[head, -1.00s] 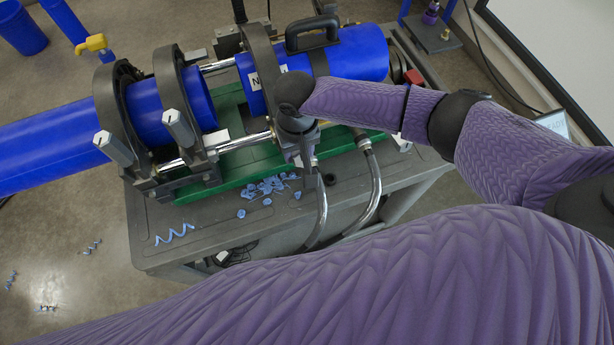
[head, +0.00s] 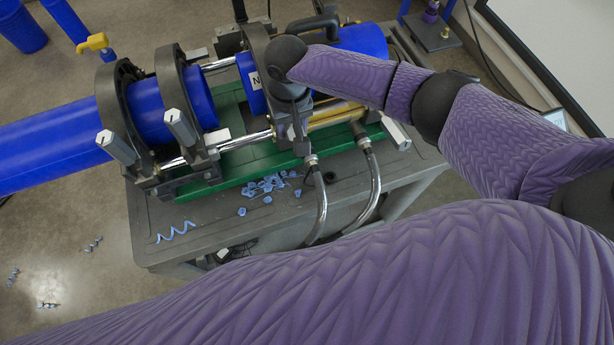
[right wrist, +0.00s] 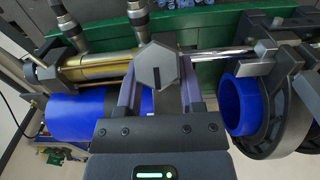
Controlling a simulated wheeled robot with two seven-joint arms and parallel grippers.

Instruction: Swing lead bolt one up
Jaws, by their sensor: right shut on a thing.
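In the right wrist view, the grey hexagonal head of a lead bolt (right wrist: 158,65) sits between the two fingers of my right gripper (right wrist: 158,90), which is shut on it. In the head view, my right gripper (head: 299,132) is at the front of the third clamp ring (head: 257,70), above the chrome guide rod. My wrist hides most of the held bolt there. Two similar hex bolts, the outer one (head: 117,147) and the inner one (head: 181,130), stick out towards the front on the left clamps. My left gripper is not in view.
A long blue pipe (head: 45,145) lies in the left clamps, and another blue pipe (head: 360,42) is at the right. A gold cylinder (head: 335,116) and hoses (head: 374,185) are close to my wrist. Blue shavings (head: 265,187) lie on the cart top (head: 205,215).

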